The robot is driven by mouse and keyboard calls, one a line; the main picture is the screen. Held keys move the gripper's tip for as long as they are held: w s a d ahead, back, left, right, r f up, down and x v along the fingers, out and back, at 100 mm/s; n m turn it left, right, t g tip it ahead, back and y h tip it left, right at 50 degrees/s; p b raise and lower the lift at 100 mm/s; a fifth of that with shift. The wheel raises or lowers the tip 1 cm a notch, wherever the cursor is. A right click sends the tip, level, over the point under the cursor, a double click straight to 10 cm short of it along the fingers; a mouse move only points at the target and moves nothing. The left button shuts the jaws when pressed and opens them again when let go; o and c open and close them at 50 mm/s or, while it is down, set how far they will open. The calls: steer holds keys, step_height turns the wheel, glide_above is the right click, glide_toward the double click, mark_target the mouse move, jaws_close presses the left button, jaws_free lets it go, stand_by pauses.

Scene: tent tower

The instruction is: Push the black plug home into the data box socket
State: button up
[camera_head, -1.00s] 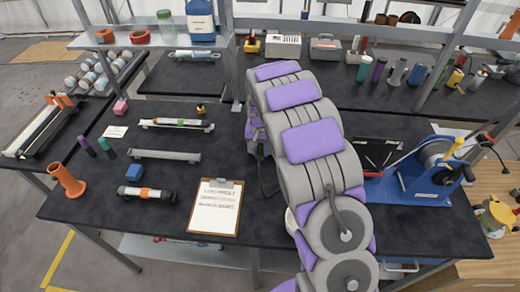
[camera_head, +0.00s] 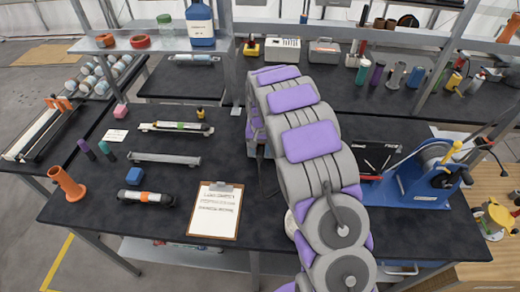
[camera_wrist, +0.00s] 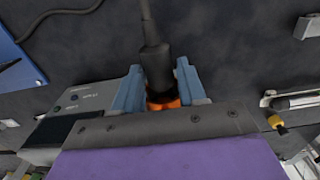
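In the wrist view, the black plug (camera_wrist: 155,64) stands between the two blue fingers of my gripper (camera_wrist: 158,88), its cable running up out of the picture. The fingers are closed around it. An orange part (camera_wrist: 162,103) shows below the plug between the fingers. A grey box with small labels and buttons (camera_wrist: 85,100), apparently the data box, lies just left of and behind the gripper. The socket is hidden by my gripper, so I cannot tell how deep the plug sits. In the head view my arm hides the gripper, plug and most of the box.
A blue stand with a cable reel (camera_head: 425,195) is right of my arm. A clipboard (camera_head: 214,212) and a dark cylinder with an orange band (camera_head: 146,197) lie on the left. Grey rails (camera_head: 165,159) lie farther back. Shelf posts (camera_head: 233,65) rise behind.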

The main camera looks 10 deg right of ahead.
mark_target(260, 150)
steer(key=o, duration=0.3)
step_height(260, 150, up, 17)
steer(key=shift+w+r+p, duration=0.1)
steer(key=shift+r+p, duration=0.1)
steer(key=shift+p, duration=0.7)
steer(key=s+n+b, duration=0.1)
steer(key=s, duration=1.4)
steer(key=s+n+g+b, duration=0.1)
steer(key=s, duration=1.4)
steer(key=s+a+f+n+b, duration=0.1)
steer(key=s, duration=1.4)
steer(key=shift+n+g, duration=0.3)
steer(key=shift+g, duration=0.1)
